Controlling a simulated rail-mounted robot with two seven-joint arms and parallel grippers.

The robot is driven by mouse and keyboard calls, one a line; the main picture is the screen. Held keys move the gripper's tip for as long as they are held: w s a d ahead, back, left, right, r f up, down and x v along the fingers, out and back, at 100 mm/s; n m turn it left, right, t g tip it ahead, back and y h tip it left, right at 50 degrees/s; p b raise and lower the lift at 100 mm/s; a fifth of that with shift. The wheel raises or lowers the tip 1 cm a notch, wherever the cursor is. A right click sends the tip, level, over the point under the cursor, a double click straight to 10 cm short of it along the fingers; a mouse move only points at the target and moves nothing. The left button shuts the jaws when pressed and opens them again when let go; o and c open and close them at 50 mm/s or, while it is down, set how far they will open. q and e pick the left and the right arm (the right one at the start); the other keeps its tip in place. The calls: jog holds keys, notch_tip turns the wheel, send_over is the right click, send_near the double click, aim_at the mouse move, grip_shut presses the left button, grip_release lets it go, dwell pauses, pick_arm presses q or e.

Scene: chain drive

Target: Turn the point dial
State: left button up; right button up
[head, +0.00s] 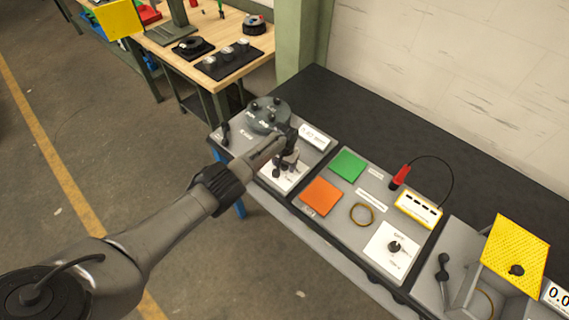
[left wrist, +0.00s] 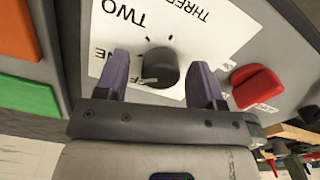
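The point dial (left wrist: 161,67) is a dark round knob on a white plate (left wrist: 112,42) lettered TWO and THREE, with another word partly hidden. A pale mark shows at the knob's lower left edge. My left gripper (left wrist: 161,63) is open, with one purple-grey finger on each side of the knob. I cannot tell whether either finger touches it. In the head view my left gripper (head: 287,158) is over the white plate (head: 275,180) on the left panel and hides most of the dial. My right gripper is not in view.
A red knob (left wrist: 256,86) sits right of the plate in the wrist view. A grey round housing (head: 268,115) stands behind the gripper. The middle panel holds a green square (head: 348,165), an orange square (head: 321,196) and another dial (head: 394,246). A yellow perforated plate (head: 516,256) is at right.

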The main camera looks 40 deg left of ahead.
pick_arm(q)
jog(key=shift+r+p, duration=0.3)
jog(key=shift+r, duration=0.05)
notch_tip(320, 180, up, 13)
jog(key=p, duration=0.3)
jog(key=shift+p, duration=0.4)
